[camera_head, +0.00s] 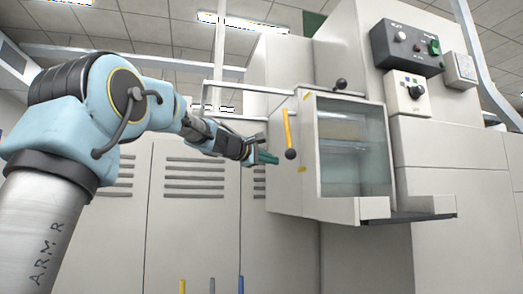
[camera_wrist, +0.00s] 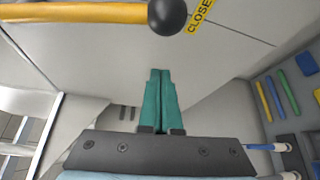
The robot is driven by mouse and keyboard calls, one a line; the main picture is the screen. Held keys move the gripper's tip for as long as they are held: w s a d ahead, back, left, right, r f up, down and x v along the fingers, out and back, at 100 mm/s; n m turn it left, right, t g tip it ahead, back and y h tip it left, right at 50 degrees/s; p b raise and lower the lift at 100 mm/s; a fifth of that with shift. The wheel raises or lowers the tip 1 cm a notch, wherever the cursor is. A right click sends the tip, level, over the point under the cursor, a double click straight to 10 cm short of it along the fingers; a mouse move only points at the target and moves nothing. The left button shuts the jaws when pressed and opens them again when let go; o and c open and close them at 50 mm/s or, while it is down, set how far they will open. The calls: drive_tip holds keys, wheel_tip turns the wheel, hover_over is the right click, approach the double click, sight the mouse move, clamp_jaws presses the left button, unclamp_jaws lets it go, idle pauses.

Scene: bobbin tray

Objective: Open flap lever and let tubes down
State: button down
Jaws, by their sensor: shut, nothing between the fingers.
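The flap lever (camera_head: 287,132) is a yellow bar with a black ball knob, on the left side of a white box with a clear front window (camera_head: 350,150). In the head view it hangs nearly upright, knob down. In the wrist view the lever (camera_wrist: 80,13) lies across the top, its knob (camera_wrist: 168,16) beside a yellow label reading CLOSE (camera_wrist: 199,16). My gripper (camera_head: 275,158) has green fingers, which are shut and empty, just left of the knob. In the wrist view the fingertips (camera_wrist: 160,72) are below the knob and apart from it. I cannot make out any tubes.
A second black knob (camera_head: 341,84) sits on top of the box. A control panel (camera_head: 407,47) is above right. Grey cabinets (camera_head: 195,215) stand behind my arm.

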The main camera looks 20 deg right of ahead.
drive_tip(key=s, duration=0.2)
drive_tip(key=s+d+p, duration=0.1)
drive_tip(key=shift+s+d+r, duration=0.1)
drive_tip(key=shift+s+r, duration=0.15)
drive_tip(key=shift+r, duration=0.05)
idle(0.3)
